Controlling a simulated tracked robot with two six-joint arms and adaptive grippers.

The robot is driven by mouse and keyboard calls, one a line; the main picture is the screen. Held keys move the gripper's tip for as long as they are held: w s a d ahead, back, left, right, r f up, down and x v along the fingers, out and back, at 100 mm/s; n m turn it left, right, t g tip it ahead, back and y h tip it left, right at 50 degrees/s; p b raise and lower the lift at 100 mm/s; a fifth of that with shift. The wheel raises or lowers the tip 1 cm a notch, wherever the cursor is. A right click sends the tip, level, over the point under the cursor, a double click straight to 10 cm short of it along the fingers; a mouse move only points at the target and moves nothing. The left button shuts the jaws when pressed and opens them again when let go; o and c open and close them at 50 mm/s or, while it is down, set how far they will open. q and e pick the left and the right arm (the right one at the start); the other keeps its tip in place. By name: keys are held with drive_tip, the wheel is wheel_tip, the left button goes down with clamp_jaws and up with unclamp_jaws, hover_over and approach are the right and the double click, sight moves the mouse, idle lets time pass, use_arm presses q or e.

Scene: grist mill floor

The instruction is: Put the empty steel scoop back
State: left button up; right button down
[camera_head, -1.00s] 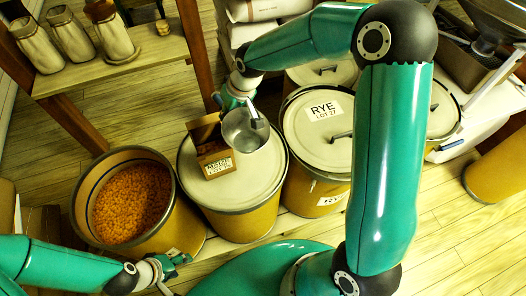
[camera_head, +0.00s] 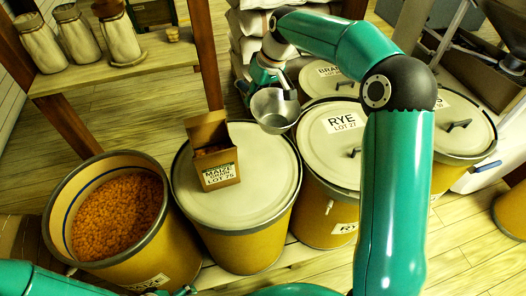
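The steel scoop (camera_head: 275,111) hangs from my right gripper (camera_head: 268,76), which appears shut on its handle. The bowl looks empty. The fingers are small and partly hidden by the scoop and wrist. My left gripper (camera_head: 182,291) shows only its tips at the bottom edge, in front of the drums. Whether it is open cannot be seen.
An open cardboard box (camera_head: 218,165) labelled maize stands on the pale-lidded drum (camera_head: 262,190). An open drum (camera_head: 52,225) of orange grain is at left. The lidded rye drum (camera_head: 335,148) and others stand right. Sacks (camera_head: 240,45) are stacked behind.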

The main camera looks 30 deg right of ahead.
wheel_tip(320, 180, down, 18)
drive_tip(key=shift+r, duration=0.15)
drive_tip(key=c, duration=1)
unclamp_jaws()
drive_tip(key=shift+r, duration=0.15)
drive_tip(key=v, duration=1.2)
